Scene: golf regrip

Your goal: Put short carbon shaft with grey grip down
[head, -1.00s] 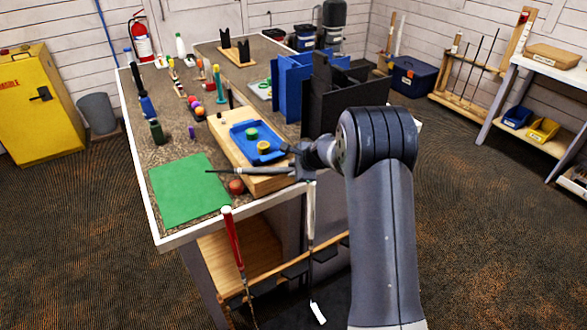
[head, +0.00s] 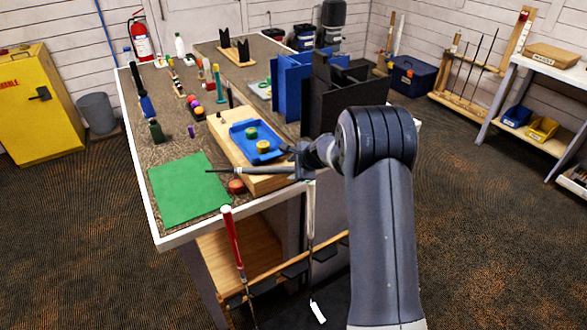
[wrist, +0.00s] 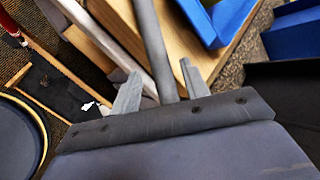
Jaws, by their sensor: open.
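The short carbon shaft (head: 222,171) points left in the head view, its thin dark end over the green mat (head: 190,195). Its thicker grey grip (head: 270,170) crosses the wooden block (head: 222,126) near the table's front edge. In the wrist view the grey grip (wrist: 152,45) runs between the two fingers. My gripper (wrist: 160,86) is open, with a finger on each side of the grip. In the head view my gripper (head: 296,163) is at the grip's right end. I cannot tell whether the shaft touches the block.
A blue tray (head: 268,156) with small round pieces sits on the block just behind the grip. A red-brown ball (head: 236,187) is below the shaft. Black and blue upright stands (head: 318,100) rise behind my gripper. A red-gripped club (head: 232,235) hangs at the front.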

